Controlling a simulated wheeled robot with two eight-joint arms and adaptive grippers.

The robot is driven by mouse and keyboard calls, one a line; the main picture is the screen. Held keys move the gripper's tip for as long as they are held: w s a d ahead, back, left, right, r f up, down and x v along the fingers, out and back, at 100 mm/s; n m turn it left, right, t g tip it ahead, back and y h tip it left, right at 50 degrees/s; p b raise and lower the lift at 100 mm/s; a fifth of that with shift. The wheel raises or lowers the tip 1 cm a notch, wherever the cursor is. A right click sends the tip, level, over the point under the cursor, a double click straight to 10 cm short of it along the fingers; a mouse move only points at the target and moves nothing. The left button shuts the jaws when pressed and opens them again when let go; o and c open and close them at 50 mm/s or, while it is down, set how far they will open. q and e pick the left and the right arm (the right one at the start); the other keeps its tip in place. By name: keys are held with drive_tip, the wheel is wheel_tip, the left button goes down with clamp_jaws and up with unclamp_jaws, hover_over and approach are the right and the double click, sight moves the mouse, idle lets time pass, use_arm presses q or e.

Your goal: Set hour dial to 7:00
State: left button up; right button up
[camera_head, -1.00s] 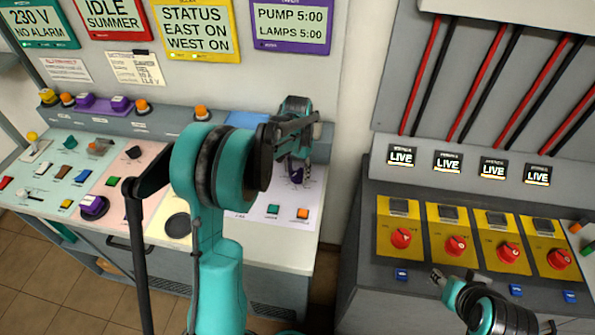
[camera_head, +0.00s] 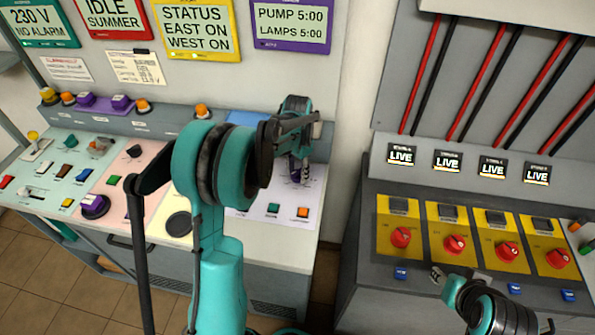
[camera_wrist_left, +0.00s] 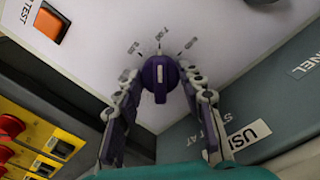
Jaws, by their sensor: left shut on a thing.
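The hour dial (camera_wrist_left: 160,78) is a purple knob with a white pointer line on a pale panel. In the left wrist view the line points up, roughly at the middle of several small printed marks, whose text is hard to read. My left gripper (camera_wrist_left: 162,88) has a finger on each side of the knob and is shut on it. In the head view the left gripper (camera_head: 300,175) reaches down to the panel and mostly hides the dial. The purple-framed display (camera_head: 291,25) reads PUMP 5:00 and LAMPS 5:00. My right gripper (camera_head: 458,277) is at lower right, its fingers unclear.
A green button (camera_head: 273,208) and an orange button (camera_head: 303,212) sit just in front of the dial. Yellow plates with red rotary switches (camera_head: 455,245) stand on the right cabinet, near my right gripper. A gap separates the two consoles.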

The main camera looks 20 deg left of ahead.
sight(298, 172)
use_arm(q)
drive_tip(key=o, duration=1.2)
drive_tip(key=shift+c, duration=0.2)
wheel_tip(298, 172, up, 12)
drive_tip(key=s+d+r+n+t, duration=0.1)
drive_tip(key=s+d+r+t, duration=0.15)
drive_tip(key=s, duration=0.35)
drive_tip(key=s+d+r+n+t, duration=0.1)
drive_tip(key=s+d, duration=0.3)
drive_tip(key=s, duration=0.2)
drive_tip(key=s+d+f+n+t, duration=0.1)
drive_tip(key=s+d+f+t, duration=0.1)
drive_tip(key=s, duration=0.2)
drive_tip(key=s+d+f+t, duration=0.1)
drive_tip(key=s+f, duration=0.2)
drive_tip(key=s, duration=0.2)
drive_tip(key=shift+s+d+n+t, duration=0.3)
drive_tip(key=shift+d+n+t, duration=0.05)
drive_tip(key=shift+d+n, duration=0.05)
